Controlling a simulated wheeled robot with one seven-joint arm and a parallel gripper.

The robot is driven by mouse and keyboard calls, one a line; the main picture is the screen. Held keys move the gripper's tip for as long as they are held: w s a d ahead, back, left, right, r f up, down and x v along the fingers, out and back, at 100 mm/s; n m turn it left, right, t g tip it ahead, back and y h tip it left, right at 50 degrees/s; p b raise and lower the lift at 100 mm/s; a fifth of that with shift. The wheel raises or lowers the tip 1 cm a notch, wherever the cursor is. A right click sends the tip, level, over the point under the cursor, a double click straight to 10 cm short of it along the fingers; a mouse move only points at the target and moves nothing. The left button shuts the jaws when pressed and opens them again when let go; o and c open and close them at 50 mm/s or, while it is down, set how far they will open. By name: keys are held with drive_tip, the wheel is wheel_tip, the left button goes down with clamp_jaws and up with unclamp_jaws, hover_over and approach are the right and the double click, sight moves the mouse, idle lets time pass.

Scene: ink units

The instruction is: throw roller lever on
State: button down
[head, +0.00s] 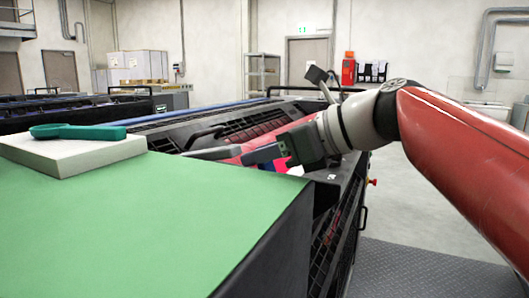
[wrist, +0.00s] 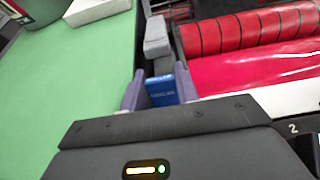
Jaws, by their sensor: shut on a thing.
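The roller lever (wrist: 156,43) is a grey bar with a blue lettered block (wrist: 161,88) at its near end, beside the press rollers. My gripper (wrist: 160,96) is shut on it, with one bluish finger on each side of the blue block. In the head view my gripper (head: 263,154) reaches down over the press from the right, and a grey bar that looks like the lever (head: 212,153) sticks out to its left. The lever's pivot is hidden, and I cannot tell its on or off position.
Red rollers (wrist: 250,30) and a magenta sheet (wrist: 255,70) lie right of the lever. A green-topped surface (head: 150,215) fills the near left, with a pale block (head: 75,156) and a green tool (head: 78,131) on it. Open floor (head: 440,205) lies to the right.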

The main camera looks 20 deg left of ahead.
drive_tip(key=shift+d, duration=0.1)
drive_tip(key=d+y+b, duration=0.7)
drive_tip(key=d+b, duration=0.2)
drive_tip(key=shift+s+d+f+t+y+b, duration=0.25)
drive_tip(key=shift+s+d+t+y+b, duration=0.05)
drive_tip(key=shift+s+d+b, duration=0.1)
drive_tip(key=shift+f, duration=0.1)
idle(0.4)
drive_tip(key=c, duration=1.3)
unclamp_jaws()
drive_tip(key=shift+d, duration=0.1)
drive_tip(key=v, duration=0.7)
drive_tip(key=shift+d, duration=0.4)
